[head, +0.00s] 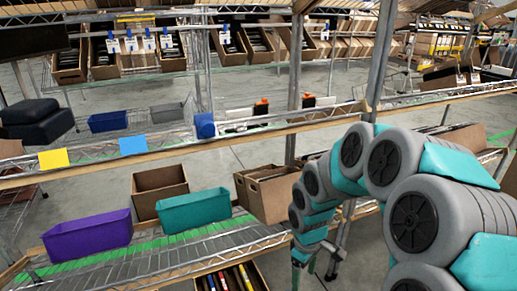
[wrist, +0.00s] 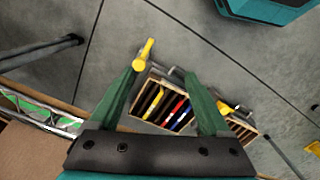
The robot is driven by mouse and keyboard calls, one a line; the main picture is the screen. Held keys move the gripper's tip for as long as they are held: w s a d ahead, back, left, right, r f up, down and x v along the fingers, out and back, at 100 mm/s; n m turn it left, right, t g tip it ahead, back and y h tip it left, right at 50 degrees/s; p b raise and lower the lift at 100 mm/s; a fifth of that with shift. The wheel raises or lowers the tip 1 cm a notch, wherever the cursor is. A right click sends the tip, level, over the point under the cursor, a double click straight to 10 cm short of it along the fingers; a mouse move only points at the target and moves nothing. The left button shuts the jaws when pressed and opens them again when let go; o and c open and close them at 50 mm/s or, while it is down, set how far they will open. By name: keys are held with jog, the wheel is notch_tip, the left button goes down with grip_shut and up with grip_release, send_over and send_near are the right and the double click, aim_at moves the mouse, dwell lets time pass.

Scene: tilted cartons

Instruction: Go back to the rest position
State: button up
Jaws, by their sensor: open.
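My gripper (head: 305,264) hangs at the lower end of my arm, in front of the shelf rack and right of the carton of coloured items (head: 232,279). In the wrist view my gripper (wrist: 164,74) is open, its two green fingers spread with nothing held between them. The carton (wrist: 135,106) shows below and between the fingers, with yellow, red and blue items in its slots. A yellow piece (wrist: 146,52) shows by the left fingertip; I cannot tell whether they touch.
A purple bin (head: 88,236), a teal bin (head: 193,211) and brown cartons (head: 268,193) stand on the wire shelf. A metal post (head: 295,90) and a shelf rail (head: 250,131) are close to my arm. Grey floor (wrist: 235,75) lies open beyond the fingers.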

jog(key=s+d+r+m+p, duration=0.1)
jog(key=s+r+m, duration=0.3)
jog(key=s+r, duration=0.4)
jog(key=s+d+r+m+g+p, duration=0.1)
jog(key=s+r+m, duration=0.4)
jog(key=s, duration=1.3)
jog(key=shift+d+r+p, duration=0.35)
jog(key=shift+r+p, duration=0.4)
jog(key=shift+r, duration=1.45)
